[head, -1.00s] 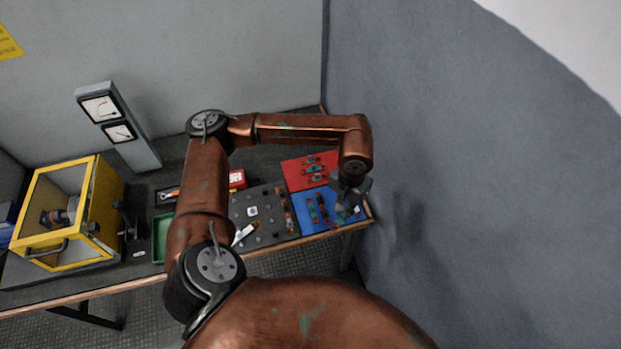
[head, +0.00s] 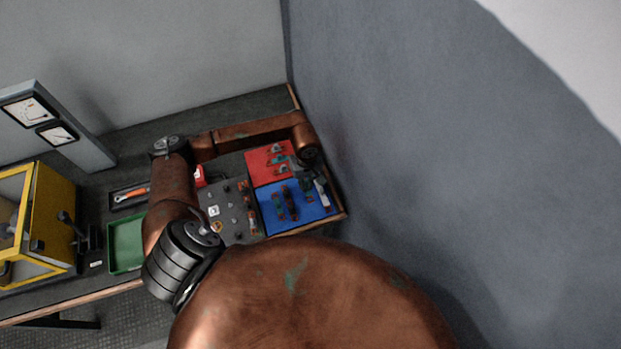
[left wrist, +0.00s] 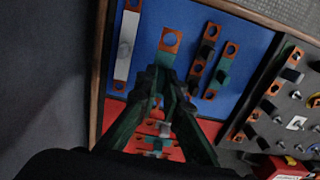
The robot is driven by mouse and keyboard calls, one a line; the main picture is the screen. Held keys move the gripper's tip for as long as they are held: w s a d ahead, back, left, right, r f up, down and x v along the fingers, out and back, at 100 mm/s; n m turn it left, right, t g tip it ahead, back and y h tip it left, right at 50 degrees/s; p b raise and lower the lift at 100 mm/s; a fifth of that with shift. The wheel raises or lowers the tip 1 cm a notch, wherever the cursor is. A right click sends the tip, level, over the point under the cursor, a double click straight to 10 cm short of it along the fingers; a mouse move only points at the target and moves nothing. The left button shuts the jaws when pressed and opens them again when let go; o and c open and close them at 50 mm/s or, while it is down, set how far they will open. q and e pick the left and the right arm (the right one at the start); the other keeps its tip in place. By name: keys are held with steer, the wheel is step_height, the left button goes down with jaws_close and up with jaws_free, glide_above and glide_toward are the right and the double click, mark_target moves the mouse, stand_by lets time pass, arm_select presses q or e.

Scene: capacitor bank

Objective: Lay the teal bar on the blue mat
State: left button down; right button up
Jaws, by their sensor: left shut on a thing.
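My left gripper (left wrist: 165,88) is shut on a teal bar (left wrist: 167,60) with a copper-coloured holed end. The bar points away from the fingers over the blue mat (left wrist: 180,15); I cannot tell whether it touches it. In the head view, my left gripper (head: 306,178) is over the back right of the blue mat (head: 302,211), near the red mat; the held bar is hard to make out there. A white bar (left wrist: 125,46), a brown bar (left wrist: 202,56) and another teal bar (left wrist: 221,70) lie on the blue mat. My right gripper is not in view.
The red mat (head: 260,172) behind holds several small bars. A dark board (head: 229,207) with studs is left of the mats, then a green tray (head: 126,243) and a yellow-framed box (head: 55,215). A grey wall (head: 400,150) stands close on the right.

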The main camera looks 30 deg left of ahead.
mark_target(306, 193)
arm_select(q)
steer(key=shift+s+f, duration=0.15)
steer(key=shift+f, duration=0.3)
steer(key=shift+f+b, duration=0.65)
steer(key=shift+f, duration=0.35)
steer(key=shift+f+b, duration=0.35)
steer(key=shift+f, duration=0.45)
steer(key=shift+f+b, duration=0.7)
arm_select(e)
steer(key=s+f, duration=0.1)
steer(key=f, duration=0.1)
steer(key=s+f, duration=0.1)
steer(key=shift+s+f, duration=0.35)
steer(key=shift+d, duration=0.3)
arm_select(q)
steer(key=shift+f+b, duration=0.3)
steer(key=shift+b, duration=0.05)
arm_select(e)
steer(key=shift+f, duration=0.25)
arm_select(q)
steer(key=shift+f+b, duration=0.3)
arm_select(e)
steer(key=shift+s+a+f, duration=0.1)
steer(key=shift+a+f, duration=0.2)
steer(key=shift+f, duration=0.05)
